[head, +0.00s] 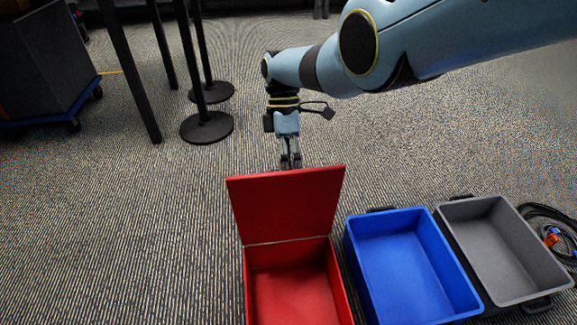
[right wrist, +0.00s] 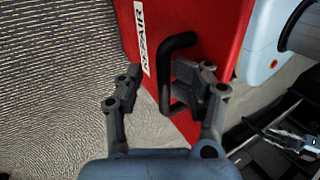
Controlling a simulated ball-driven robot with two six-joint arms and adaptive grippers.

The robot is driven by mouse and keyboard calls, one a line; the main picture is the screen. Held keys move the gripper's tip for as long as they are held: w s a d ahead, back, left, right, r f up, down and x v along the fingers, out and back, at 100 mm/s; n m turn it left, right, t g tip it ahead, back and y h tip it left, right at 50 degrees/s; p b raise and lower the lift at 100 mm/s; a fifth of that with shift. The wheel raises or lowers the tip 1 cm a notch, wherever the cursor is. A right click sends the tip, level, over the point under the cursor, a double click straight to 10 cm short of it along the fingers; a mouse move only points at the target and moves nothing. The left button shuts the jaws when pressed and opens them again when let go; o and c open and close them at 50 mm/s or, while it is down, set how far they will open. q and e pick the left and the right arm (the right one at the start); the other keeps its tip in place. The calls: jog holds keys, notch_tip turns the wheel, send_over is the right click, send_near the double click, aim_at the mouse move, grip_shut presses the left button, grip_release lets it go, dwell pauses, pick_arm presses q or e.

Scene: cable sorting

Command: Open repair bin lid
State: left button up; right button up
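The red repair bin (head: 248,290) stands at the bottom middle of the head view. Its lid (head: 285,205) is raised, standing up from the hinge at the bin's far edge, and the red inside looks empty. My right gripper (head: 290,158) is just behind the lid's top edge. In the right wrist view the lid's outer face (right wrist: 200,22) bears a white REPAIR label (right wrist: 145,38) and a black handle (right wrist: 178,42). My right gripper (right wrist: 158,82) is open, its fingers spread on either side of the handle, which is close to the right finger. My left gripper is not in view.
A blue bin (head: 350,250) and a grey bin (head: 540,262), both empty, stand right of the red bin. Coiled cables (head: 555,232) lie at the far right. Black posts (head: 207,127) stand behind at the left. The carpet left of the red bin is clear.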

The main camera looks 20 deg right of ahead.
jog(key=shift+r, duration=0.15)
jog(key=v, duration=1.2)
